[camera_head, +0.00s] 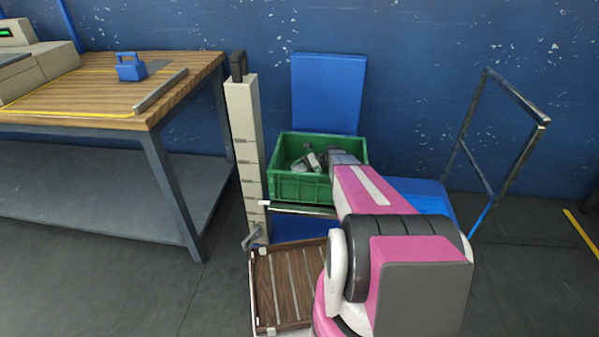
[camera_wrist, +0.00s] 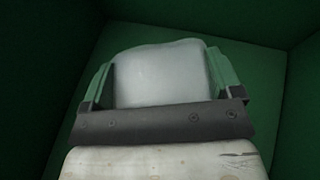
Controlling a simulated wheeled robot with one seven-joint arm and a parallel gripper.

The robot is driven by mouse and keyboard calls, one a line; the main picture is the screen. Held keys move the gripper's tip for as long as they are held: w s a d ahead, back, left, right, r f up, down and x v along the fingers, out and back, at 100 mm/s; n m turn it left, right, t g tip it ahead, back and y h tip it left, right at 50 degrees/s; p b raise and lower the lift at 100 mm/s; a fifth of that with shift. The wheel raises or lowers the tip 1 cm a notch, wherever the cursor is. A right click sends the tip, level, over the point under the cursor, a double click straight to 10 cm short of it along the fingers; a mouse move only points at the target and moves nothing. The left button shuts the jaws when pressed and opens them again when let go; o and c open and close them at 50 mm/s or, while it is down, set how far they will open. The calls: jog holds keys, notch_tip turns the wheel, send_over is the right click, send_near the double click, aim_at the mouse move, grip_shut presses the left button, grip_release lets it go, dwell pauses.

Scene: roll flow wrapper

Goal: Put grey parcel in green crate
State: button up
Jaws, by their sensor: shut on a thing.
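The green crate (camera_head: 298,187) stands beyond my arm in the head view, with its open top facing up. Its dark green walls (camera_wrist: 40,60) surround my gripper in the wrist view. My gripper (camera_wrist: 163,72) is shut on the grey parcel (camera_wrist: 158,72), a pale, rounded block between the two green-tinted fingers. The parcel is inside the space of the crate. Whether it touches the crate floor cannot be told. In the head view my gripper reaches down into the crate, and the small grey and white shapes there are too small to tell apart.
A beige column (camera_head: 246,140) stands just left of the crate. A wooden-topped bench (camera_head: 110,95) with a blue object (camera_head: 131,68) is further left. A slatted wooden surface (camera_head: 285,285) lies in front of the crate. A metal frame (camera_head: 518,98) stands at right.

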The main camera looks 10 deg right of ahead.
jog(key=o, duration=0.8)
jog(key=shift+f, duration=0.1)
jog(key=shift+o, duration=0.2)
jog(key=shift+d, duration=0.15)
jog(key=shift+v, duration=3.65)
